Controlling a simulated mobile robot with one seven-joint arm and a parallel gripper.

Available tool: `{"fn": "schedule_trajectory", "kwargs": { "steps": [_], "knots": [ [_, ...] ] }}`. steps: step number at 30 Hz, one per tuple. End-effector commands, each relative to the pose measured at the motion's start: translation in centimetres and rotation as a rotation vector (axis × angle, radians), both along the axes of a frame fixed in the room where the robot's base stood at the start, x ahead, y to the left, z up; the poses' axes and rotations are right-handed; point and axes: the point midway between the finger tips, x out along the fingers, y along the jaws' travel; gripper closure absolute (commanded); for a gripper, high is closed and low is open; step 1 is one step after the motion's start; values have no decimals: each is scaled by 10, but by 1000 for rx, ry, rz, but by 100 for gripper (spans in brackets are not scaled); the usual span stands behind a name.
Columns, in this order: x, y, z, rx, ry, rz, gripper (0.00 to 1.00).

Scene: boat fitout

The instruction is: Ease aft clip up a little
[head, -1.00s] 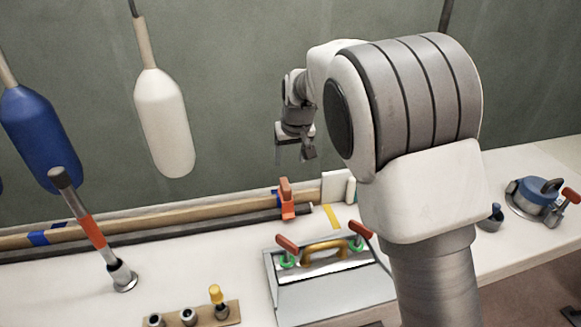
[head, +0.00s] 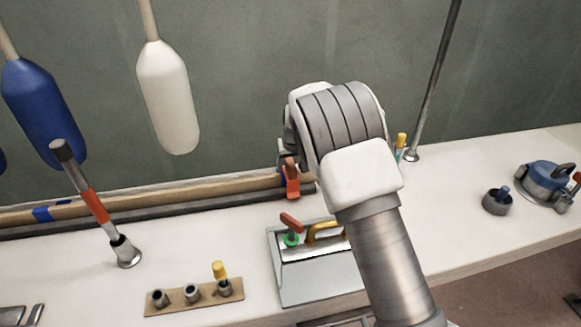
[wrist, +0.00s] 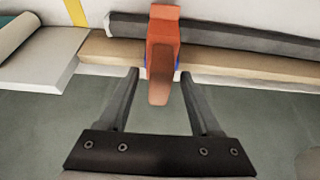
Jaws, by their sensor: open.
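The aft clip, an orange clip (head: 291,183) with a brown lever, sits on the wooden rail (head: 230,190) along the back of the bench. In the wrist view the clip (wrist: 163,38) is at top centre, with its lever pointing toward my gripper. My gripper (wrist: 160,75) is open, with one finger on each side of the lever and visible gaps on both sides. I cannot tell how deep the lever sits between the fingers. In the head view my arm hides most of my gripper.
A grey box (head: 310,280) with a yellow handle and a red-handled latch stands in front of the clip. A dark bar (wrist: 240,40) runs along the rail. A white block (wrist: 35,58) lies left in the wrist view. A dark pole (head: 435,80) rises at right.

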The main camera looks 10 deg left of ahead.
Motion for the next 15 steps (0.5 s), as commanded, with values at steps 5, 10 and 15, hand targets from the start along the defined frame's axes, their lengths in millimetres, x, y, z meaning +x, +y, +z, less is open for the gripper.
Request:
{"fn": "schedule_trajectory", "kwargs": {
  "steps": [5, 10, 15],
  "knots": [
    [2, 1, -5, 0, 0, 0, 35],
    [2, 1, -5, 0, 0, 0, 35],
    [2, 1, -5, 0, 0, 0, 60]
  ]
}}
